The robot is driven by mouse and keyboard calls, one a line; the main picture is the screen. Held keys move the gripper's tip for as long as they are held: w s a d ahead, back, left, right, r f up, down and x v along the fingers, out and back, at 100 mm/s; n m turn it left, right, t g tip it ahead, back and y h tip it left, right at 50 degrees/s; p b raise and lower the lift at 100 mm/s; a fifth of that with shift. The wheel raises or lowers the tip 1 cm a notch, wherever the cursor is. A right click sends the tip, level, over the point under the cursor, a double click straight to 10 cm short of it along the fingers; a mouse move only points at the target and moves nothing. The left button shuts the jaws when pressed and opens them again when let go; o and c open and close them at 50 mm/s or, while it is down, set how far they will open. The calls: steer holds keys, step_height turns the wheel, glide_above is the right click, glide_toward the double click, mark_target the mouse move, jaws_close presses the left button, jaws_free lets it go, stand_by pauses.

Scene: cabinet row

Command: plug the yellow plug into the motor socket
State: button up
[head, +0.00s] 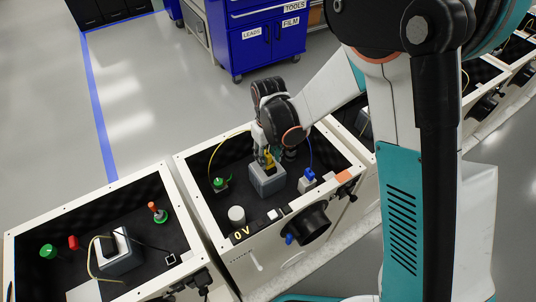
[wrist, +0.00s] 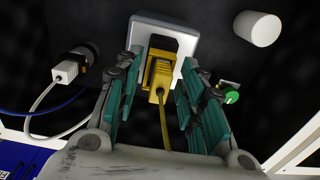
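The yellow plug (wrist: 158,76) stands between my gripper's teal fingers in the wrist view, its yellow cable running toward the camera. It also shows in the head view (head: 268,160), on top of the grey block (head: 268,180) that looks like the motor socket. This block (wrist: 186,24) lies right behind the plug in the wrist view. Whether the plug is fully seated is hidden. My gripper (wrist: 163,85) has a finger on each side of the plug. The left finger looks close to it; a narrow pale strip shows on the right. I cannot tell whether both fingers touch it.
A white plug (wrist: 68,71) with a pale cable sits beside the block. A white cylinder (head: 236,214), a green knob (head: 219,183) and a blue connector (head: 309,174) stand in the same open box. The box has raised white rims (head: 196,205). Another box stands at left.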

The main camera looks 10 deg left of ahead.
mark_target(268, 154)
step_height(268, 154, up, 12)
stand_by(0.8)
stand_by(0.3)
